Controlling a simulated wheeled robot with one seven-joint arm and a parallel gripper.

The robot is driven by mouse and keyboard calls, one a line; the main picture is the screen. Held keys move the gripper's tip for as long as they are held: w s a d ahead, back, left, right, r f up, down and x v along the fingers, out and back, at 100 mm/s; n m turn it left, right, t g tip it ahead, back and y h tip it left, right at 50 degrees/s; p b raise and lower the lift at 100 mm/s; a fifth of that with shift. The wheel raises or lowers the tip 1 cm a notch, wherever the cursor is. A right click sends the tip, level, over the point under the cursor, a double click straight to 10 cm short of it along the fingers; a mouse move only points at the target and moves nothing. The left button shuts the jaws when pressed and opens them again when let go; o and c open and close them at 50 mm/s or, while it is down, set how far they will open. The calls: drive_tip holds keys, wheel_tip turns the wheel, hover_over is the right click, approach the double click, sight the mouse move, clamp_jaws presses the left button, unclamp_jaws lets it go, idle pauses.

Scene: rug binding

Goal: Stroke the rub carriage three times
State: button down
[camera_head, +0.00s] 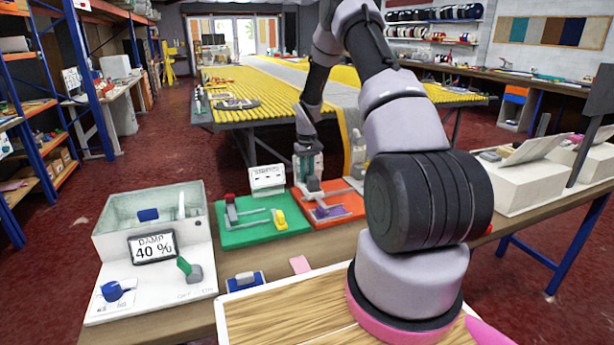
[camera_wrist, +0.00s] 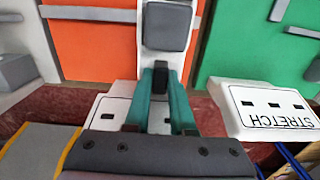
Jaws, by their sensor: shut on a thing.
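My gripper (camera_head: 308,172) is low over the back part of the orange board (camera_head: 347,211). In the wrist view, its teal fingers (camera_wrist: 160,82) are shut on a small dark grip, which I take to be part of the rub carriage. A pale upright piece with a grey block (camera_wrist: 166,26) lies just beyond the fingertips, over the orange board (camera_wrist: 97,50). A grey bar crosses the board beside it. In the head view my gripper hides part of the carriage, and a purple piece (camera_head: 328,212) lies at the board's front.
A green board (camera_head: 262,236) with a grey fixture and yellow piece is left of the orange one. The white STRETCH box (camera_head: 267,177) stands close behind, left of my gripper. A damp box reading 40 % (camera_head: 152,246) is farther left. White machines (camera_head: 527,181) stand right.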

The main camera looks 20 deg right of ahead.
drive_tip(key=shift+d, duration=0.1)
drive_tip(key=d, duration=1.3)
drive_tip(key=shift+d, duration=0.15)
drive_tip(key=c, duration=0.8)
unclamp_jaws()
drive_tip(key=shift+d, duration=0.1)
drive_tip(key=shift+o, duration=0.2)
drive_tip(key=shift+r, duration=0.2)
wheel_tip(320, 180, up, 10)
drive_tip(key=shift+r, duration=0.2)
